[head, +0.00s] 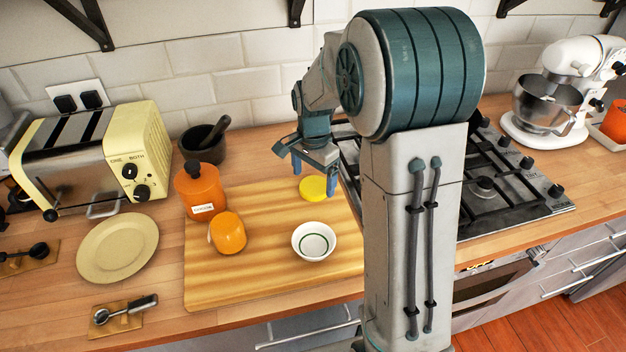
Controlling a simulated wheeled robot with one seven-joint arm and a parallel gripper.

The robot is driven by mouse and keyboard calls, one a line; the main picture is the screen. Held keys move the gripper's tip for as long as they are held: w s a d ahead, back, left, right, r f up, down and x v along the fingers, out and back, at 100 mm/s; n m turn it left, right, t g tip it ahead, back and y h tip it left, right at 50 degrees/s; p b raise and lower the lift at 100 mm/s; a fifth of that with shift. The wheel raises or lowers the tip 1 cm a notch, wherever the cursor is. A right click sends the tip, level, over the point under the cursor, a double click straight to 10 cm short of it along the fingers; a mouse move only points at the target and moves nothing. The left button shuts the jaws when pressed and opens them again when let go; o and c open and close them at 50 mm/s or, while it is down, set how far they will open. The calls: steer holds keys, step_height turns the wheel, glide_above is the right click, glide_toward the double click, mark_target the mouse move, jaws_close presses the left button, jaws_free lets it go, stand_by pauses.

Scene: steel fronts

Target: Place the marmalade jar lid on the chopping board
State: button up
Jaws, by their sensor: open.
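A round yellow lid (313,188), which looks like the marmalade jar lid, is at the back right of the wooden chopping board (265,268). It appears to lie flat on the board. My gripper (314,177) is open just above and behind the lid, with its fingers pointing down on either side. I cannot tell whether a finger touches the lid.
A white bowl (313,241) stands on the board in front of the lid. A yellow plate (117,247), toaster (95,165) and mortar (204,145) are further left. The gas hob (500,180) is to the right.

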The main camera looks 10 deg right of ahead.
mark_target(314, 186)
step_height(314, 186, up, 10)
steer(key=s+f+n+t, duration=0.1)
steer(key=s+n+t, duration=0.2)
steer(key=s+n, duration=0.8)
steer(key=s, duration=1)
steer(key=shift+s+f+n, duration=0.15)
steer(key=shift+f+n, duration=0.15)
